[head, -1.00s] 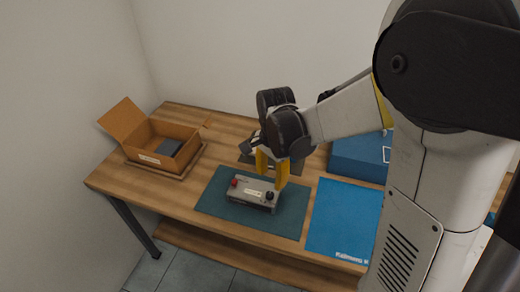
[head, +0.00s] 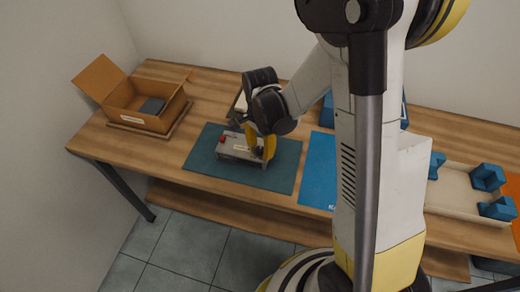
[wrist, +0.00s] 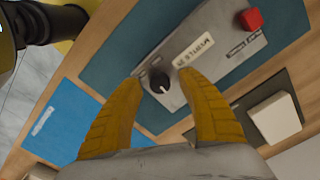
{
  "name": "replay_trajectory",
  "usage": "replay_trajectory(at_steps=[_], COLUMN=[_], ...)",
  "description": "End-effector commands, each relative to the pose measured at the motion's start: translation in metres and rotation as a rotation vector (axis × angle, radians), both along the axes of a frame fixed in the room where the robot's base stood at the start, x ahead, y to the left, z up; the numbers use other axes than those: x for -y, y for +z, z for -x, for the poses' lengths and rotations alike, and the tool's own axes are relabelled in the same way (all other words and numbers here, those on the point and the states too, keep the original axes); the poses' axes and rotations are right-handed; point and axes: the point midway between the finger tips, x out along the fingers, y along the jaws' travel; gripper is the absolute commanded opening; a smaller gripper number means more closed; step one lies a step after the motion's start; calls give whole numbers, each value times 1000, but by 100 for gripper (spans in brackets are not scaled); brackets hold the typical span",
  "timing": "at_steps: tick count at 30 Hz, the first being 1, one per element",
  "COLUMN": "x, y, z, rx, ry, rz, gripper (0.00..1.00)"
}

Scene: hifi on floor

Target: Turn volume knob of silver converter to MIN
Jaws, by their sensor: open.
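The silver converter (head: 236,148) lies on a dark teal mat (head: 205,162) on the wooden table. It has a red part (head: 222,139) towards its left end and a black knob at its right end. In the wrist view the knob (wrist: 158,82) shows with a light pointer mark, and the converter (wrist: 215,42) carries white labels. My gripper (head: 263,150) is over the converter's right end with its yellow fingers pointing down. In the wrist view my gripper (wrist: 158,77) is open, one finger on each side of the knob. I cannot tell whether they touch it.
An open cardboard box (head: 122,98) stands at the table's left. A blue mat (head: 318,170) lies right of the teal mat. A tray (head: 455,195) with blue blocks is farther right. A dark item with a white block (wrist: 275,118) lies near the converter.

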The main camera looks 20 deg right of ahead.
Motion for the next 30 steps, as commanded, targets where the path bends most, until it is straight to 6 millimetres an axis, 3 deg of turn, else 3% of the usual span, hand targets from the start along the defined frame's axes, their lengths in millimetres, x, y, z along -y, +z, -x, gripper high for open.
replay_trajectory(at_steps=[5, 6, 10, 11, 21, 30], x=[0, 0, 0, 0, 0, 0], y=[0, 0, 1, 1, 0, 0], z=[0, 0, 0, 0, 0, 0], rx=[0, 0, 0, 0, 0, 0], ry=[0, 0, 0, 0, 28, 199], rz=[0, 0, 0, 0, 0, 0], gripper=[46, 42, 2, 0, 0, 0])
